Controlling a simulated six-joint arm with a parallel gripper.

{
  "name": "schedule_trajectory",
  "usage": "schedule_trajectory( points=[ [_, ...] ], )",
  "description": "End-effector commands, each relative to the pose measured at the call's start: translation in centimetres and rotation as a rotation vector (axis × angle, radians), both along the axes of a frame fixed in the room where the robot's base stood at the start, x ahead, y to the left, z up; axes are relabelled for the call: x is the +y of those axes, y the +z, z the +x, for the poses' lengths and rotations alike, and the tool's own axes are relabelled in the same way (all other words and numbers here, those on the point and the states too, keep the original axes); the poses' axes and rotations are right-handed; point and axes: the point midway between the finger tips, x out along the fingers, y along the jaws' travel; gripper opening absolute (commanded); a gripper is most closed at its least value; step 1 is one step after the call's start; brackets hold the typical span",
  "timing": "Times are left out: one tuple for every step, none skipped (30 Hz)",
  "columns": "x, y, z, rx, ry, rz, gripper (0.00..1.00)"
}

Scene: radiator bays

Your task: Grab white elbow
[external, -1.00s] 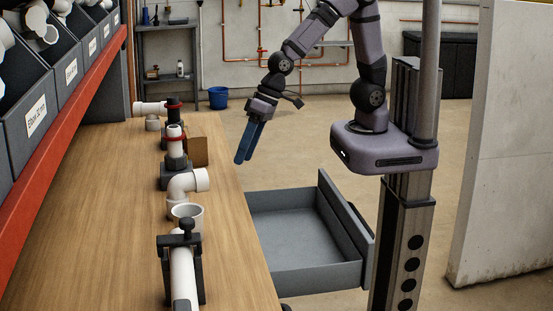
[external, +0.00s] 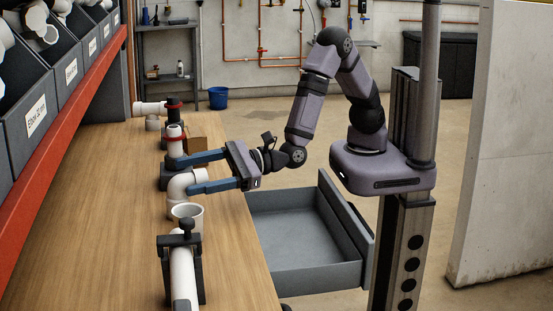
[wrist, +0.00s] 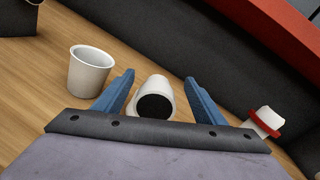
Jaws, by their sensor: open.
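The white elbow (external: 177,187) rests on the wooden bench in the external view, in line with other white pipe parts. In the wrist view the elbow (wrist: 143,86) shows its dark round opening towards me. My gripper (external: 181,174) is open, low over the bench, reaching in from the right. Its blue fingers lie on either side of the elbow. In the wrist view my gripper (wrist: 160,79) also has the elbow between its fingers, with gaps visible on both sides.
A white cup-shaped fitting (external: 187,211) stands close on the near side. A clamped white pipe (external: 182,275) lies nearer still. A red-ringed white fitting (external: 174,132) and a brown block (external: 195,148) sit beyond. Grey bins (external: 40,112) line the left; an open drawer (external: 300,238) is right.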

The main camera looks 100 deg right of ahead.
Motion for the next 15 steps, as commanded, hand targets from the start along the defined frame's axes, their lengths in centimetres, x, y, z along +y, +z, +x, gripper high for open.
schedule_trajectory(
  points=[
    [-0.2,-0.9,-0.5,0.002,-0.007,0.043,0.65],
    [-0.3,-1.2,-0.7,0.001,-0.011,0.069,0.65],
    [-0.5,-1.5,-0.9,0.0,-0.017,0.099,0.65],
    [-0.6,-1.6,-1.0,-0.002,-0.019,0.118,0.65],
    [-0.6,-1.8,-1.2,-0.002,-0.021,0.135,0.65],
    [-0.7,-1.9,-1.3,-0.005,-0.024,0.153,0.65],
    [-0.8,-2.0,-1.4,-0.004,-0.025,0.165,0.65],
    [-0.8,-2.1,-1.5,-0.005,-0.026,0.172,0.65],
    [-0.9,-2.1,-1.5,-0.007,-0.026,0.181,0.65],
    [-0.9,-2.1,-1.6,-0.007,-0.027,0.186,0.65],
    [-0.9,-2.1,-1.6,-0.006,-0.027,0.189,0.65],
    [-0.9,-2.1,-1.6,-0.007,-0.028,0.19,0.65],
    [-0.9,-2.1,-1.5,-0.007,-0.028,0.191,0.65],
    [-0.9,-2.1,-1.4,-0.007,-0.028,0.19,0.65],
    [-0.9,-2.0,-1.2,-0.006,-0.028,0.19,0.65]
  ],
)
